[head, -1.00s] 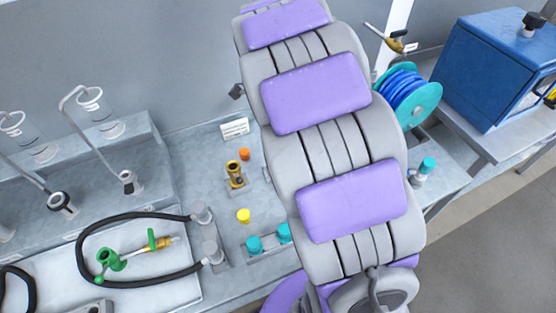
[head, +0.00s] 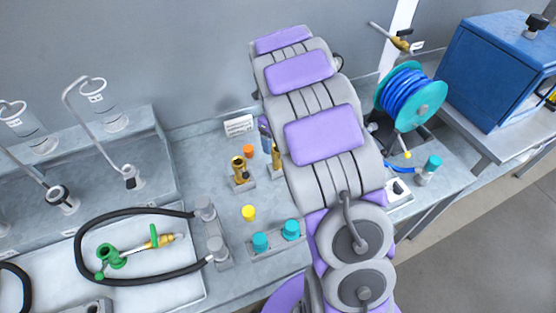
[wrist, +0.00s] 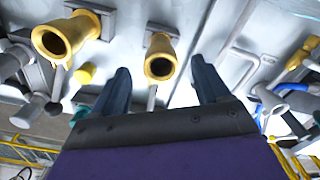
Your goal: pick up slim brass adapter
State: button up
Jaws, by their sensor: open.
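The slim brass adapter (wrist: 160,58) shows in the wrist view between my fingertips, its round open end facing the camera. It sits in a grey holder. A wider brass adapter (wrist: 62,38) sits to its left in another holder. In the head view the wider one (head: 239,170) stands on the bench, and the slim one (head: 276,161) is partly hidden by my arm. My gripper (wrist: 161,66) is open, with one finger on each side of the slim adapter in the picture. I cannot tell the depth between them. My arm mostly hides the gripper in the head view.
A yellow cap (head: 249,213), an orange cap (head: 248,151) and teal caps (head: 260,242) stand near the adapters. A black hose (head: 130,213) lies to the left. A blue hose reel (head: 408,96) and a blue box (head: 500,70) are at the right.

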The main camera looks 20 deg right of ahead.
aim_at(274, 159)
jog(key=f, duration=0.1)
jog(key=a+f, duration=0.1)
jog(key=f, duration=0.1)
jog(key=shift+a+f+b, duration=0.1)
jog(key=shift+b, duration=0.2)
jog(key=d+f, duration=0.2)
jog(key=f+b, duration=0.1)
jog(key=shift+s+d, duration=0.25)
jog(key=shift+d, duration=0.15)
jog(key=f, duration=0.1)
jog(key=a+f+b, duration=0.1)
jog(key=f, duration=0.1)
jog(key=shift+a, duration=0.2)
jog(key=shift+a+r, duration=0.15)
jog(key=shift+a, duration=0.4)
jog(key=shift+d, duration=0.95)
jog(key=c, duration=0.5)
jog(key=shift+c, duration=0.7)
jog(key=shift+a, duration=0.55)
jog(key=c, duration=0.5)
jog(key=shift+c, duration=0.5)
jog(key=shift+d, duration=0.1)
